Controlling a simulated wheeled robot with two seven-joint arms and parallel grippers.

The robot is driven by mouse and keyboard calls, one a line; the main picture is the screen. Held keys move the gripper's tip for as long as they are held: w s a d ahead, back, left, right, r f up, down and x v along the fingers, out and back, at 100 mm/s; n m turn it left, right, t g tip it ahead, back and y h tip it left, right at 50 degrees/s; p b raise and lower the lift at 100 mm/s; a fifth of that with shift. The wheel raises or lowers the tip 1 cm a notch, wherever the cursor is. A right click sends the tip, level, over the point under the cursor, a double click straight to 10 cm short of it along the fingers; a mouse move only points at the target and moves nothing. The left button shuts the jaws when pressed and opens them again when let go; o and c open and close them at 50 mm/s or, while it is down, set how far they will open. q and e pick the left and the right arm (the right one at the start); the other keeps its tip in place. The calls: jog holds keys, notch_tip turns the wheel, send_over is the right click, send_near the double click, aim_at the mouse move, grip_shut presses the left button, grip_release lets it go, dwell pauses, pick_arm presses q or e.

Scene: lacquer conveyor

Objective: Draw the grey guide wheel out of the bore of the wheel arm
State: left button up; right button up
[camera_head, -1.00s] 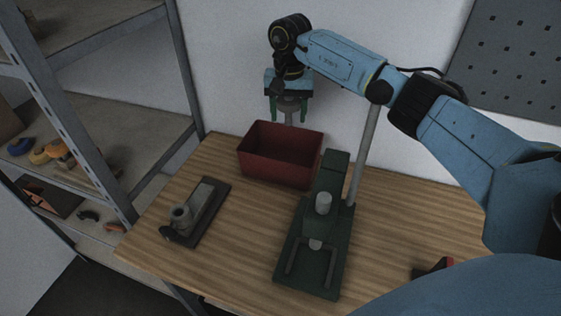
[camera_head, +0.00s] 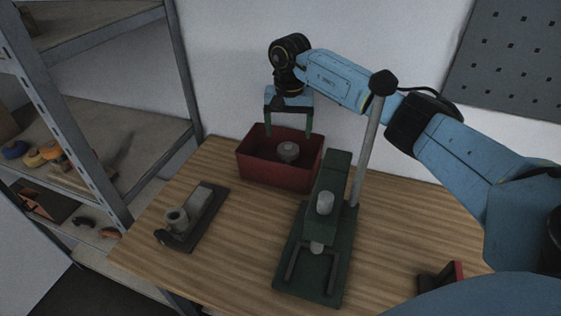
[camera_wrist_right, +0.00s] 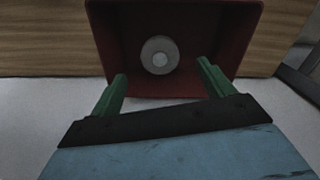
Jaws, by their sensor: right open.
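The grey guide wheel (camera_head: 288,149) is apart from the wheel arm, within the walls of the red bin (camera_head: 253,168). I cannot tell whether it rests on the floor of the bin. The right wrist view shows the wheel (camera_wrist_right: 160,54) as a round disc with a paler centre. My right gripper (camera_head: 288,131) is above the bin with its green fingers spread, empty; its fingertips (camera_wrist_right: 162,68) show clear of the wheel. The grey wheel arm (camera_head: 200,203) lies on a dark plate at the left of the table, its round bore end facing up. My left gripper is not in view.
A dark green press-like fixture (camera_head: 328,185) with a grey cylinder and an upright rod (camera_head: 367,150) stands right of the bin. A red and black item (camera_head: 443,277) lies near the front right. Metal shelving (camera_head: 90,150) stands at the left. Wood between the wheel arm and fixture is clear.

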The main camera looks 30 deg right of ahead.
jog(key=shift+r, duration=0.1)
notch_tip(320, 180, up, 13)
dwell(0.5)
jog(key=shift+r, duration=0.1)
jog(key=shift+r, duration=0.1)
